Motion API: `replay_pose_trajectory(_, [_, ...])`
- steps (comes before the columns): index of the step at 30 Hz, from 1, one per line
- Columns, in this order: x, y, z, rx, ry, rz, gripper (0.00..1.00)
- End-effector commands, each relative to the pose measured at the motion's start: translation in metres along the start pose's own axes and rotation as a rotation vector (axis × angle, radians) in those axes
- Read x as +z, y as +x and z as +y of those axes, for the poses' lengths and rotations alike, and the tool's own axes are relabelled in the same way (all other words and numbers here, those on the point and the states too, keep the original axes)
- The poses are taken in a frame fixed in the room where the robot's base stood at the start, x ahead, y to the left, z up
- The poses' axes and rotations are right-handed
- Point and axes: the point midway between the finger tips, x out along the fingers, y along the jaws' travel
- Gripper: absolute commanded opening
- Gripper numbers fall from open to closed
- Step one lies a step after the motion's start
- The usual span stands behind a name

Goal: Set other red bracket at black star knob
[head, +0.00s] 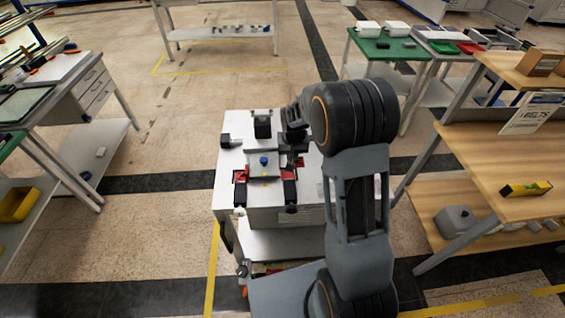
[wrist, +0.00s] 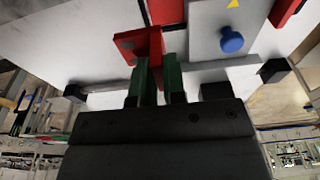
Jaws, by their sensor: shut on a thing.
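My gripper (wrist: 158,72) has its two green fingers closed on a red bracket (wrist: 140,44) in the wrist view. The bracket's wide plate with small holes shows beyond the fingertips. In the head view the gripper is at the right side of the fixture, partly hidden by my arm, with a bit of red (head: 299,162) below it. Other red brackets sit at the left (head: 240,176) and right (head: 289,175) of the fixture. A small dark knob (head: 291,209) is at the front right; its star shape is too small to make out.
A blue knob (wrist: 231,40) stands on the light grey plate of the fixture, also visible in the head view (head: 264,160). Black blocks (head: 263,127) stand around the plate. The white cart top (head: 228,160) has bare room at the left. A wooden shelf (head: 510,150) is at the right.

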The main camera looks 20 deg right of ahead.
Motion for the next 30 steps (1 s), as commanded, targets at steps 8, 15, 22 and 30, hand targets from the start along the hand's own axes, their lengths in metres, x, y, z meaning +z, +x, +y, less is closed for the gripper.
replay_pose_trajectory(8, [-0.007, 0.030, -0.024, -0.001, -0.003, 0.002, 0.00])
replay_pose_trajectory(15, [-0.008, 0.045, -0.033, -0.001, -0.005, 0.000, 0.00])
replay_pose_trajectory(22, [-0.005, 0.069, -0.033, -0.001, -0.005, 0.002, 0.00])
replay_pose_trajectory(30, [-0.005, 0.071, -0.033, -0.001, -0.004, 0.004, 0.00])
